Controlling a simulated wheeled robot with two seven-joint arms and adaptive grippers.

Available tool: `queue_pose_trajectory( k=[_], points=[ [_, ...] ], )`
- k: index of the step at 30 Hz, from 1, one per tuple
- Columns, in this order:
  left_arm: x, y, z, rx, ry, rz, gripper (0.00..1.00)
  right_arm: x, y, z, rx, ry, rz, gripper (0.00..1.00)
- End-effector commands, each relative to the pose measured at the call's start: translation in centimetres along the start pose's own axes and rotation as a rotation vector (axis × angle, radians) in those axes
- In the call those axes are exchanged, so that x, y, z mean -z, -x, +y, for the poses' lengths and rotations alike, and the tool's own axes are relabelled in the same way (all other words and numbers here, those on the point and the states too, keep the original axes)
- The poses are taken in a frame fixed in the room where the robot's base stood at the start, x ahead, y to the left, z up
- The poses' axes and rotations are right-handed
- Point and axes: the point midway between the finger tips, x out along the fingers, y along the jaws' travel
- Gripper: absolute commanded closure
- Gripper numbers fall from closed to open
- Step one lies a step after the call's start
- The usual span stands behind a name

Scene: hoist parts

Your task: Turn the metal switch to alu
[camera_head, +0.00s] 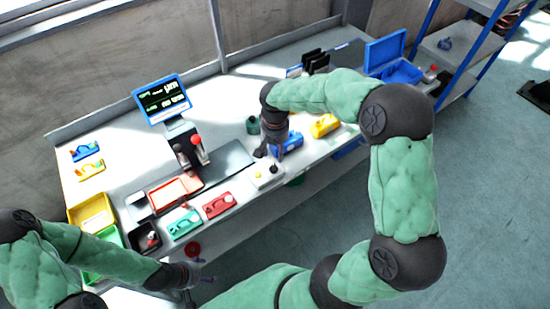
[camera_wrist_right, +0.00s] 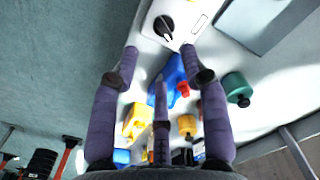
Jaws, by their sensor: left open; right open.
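The metal switch is a white box (camera_head: 268,177) at the front edge of the table, with a dark knob on top. In the right wrist view the box (camera_wrist_right: 195,12) is at the top, and its round black knob (camera_wrist_right: 164,26) has a white pointer mark. Any lettering is too small to read. My right gripper (camera_head: 268,155) is open and empty, just behind the box in the head view. Its spread fingers (camera_wrist_right: 163,75) point towards the knob without touching it. My left gripper (camera_head: 203,274) is open and empty, low by the front of the table.
A blue part (camera_head: 290,143) and a yellow part (camera_head: 324,125) lie right of my right gripper. A green cylinder (camera_wrist_right: 236,87) stands nearby. Red (camera_head: 219,203) and teal (camera_head: 184,223) parts lie left along the front edge. A screen (camera_head: 162,98) stands behind.

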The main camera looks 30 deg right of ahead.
Motion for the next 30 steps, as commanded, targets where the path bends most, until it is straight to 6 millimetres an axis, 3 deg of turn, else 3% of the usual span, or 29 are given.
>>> queue_pose_trajectory(
  k=[3, 9, 30],
  points=[
    [0.0, 0.0, 0.0, 0.0, 0.0, 0.0, 0.26, 0.0, 1.6, 0.0, 0.0, 0.0, 0.0, 0.55],
    [0.0, 0.0, 0.0, 0.0, 0.0, 0.0, 0.26, 0.0, 2.8, 0.0, 0.0, 0.0, -0.001, 0.55],
    [0.0, 0.0, 0.0, 0.0, 0.0, 0.0, 0.26, 0.0, 2.9, 0.0, 0.0, 0.0, -0.002, 0.55]
  ],
)
